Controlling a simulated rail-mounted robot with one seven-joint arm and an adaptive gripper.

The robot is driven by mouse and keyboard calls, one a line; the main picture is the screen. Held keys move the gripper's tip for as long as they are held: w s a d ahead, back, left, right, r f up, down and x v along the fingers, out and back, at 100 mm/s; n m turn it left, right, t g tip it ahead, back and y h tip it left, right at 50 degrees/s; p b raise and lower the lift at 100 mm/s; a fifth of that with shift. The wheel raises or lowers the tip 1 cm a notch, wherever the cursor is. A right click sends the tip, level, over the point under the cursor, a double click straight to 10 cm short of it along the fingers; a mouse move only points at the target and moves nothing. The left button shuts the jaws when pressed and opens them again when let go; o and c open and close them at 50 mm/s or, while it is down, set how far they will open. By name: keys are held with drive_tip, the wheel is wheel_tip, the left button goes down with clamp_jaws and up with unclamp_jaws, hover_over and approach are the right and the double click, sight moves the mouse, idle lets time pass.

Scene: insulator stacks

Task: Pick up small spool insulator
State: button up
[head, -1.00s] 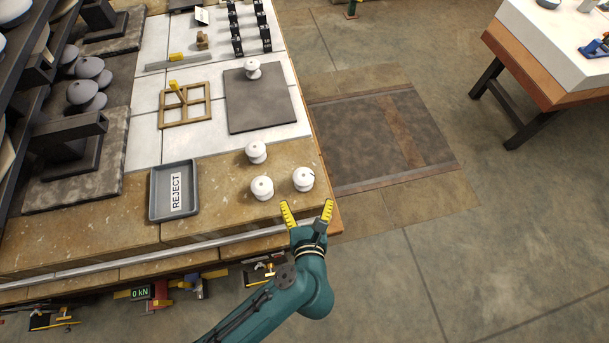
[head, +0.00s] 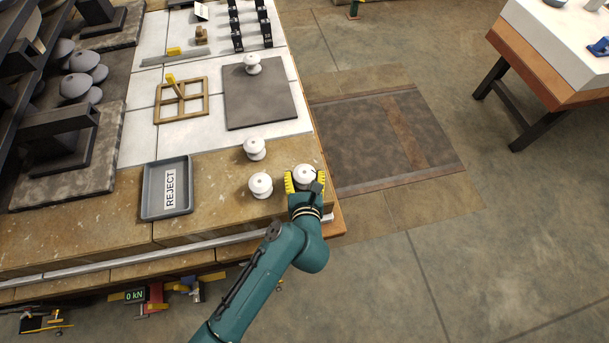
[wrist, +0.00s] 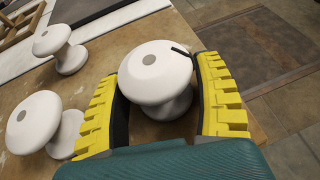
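Three white spool insulators stand upright at the front right of the brown bench top. The right one (head: 304,174) is between the yellow fingers of my gripper (head: 304,183). In the wrist view this spool (wrist: 157,70) has a grey centre and a dark mark on its rim. My gripper (wrist: 163,105) is open around it, with a gap at the left finger; contact at the right finger is unclear. The front-left spool (head: 260,185) and the back spool (head: 254,148) stand apart from it. Another white spool (head: 252,64) stands on the dark grey plate (head: 260,100).
A grey tray marked REJECT (head: 167,188) lies left of the spools. A wooden frame (head: 181,101) and several black holders (head: 252,24) are farther back. Dark shelving (head: 55,130) stands at the left. The bench's right edge is close to my gripper.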

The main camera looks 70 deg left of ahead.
sight(304, 172)
drive_tip(key=c, duration=1)
drive_tip(key=shift+o, duration=0.2)
wheel_tip(304, 172, up, 10)
drive_tip(key=p, duration=0.5)
clamp_jaws()
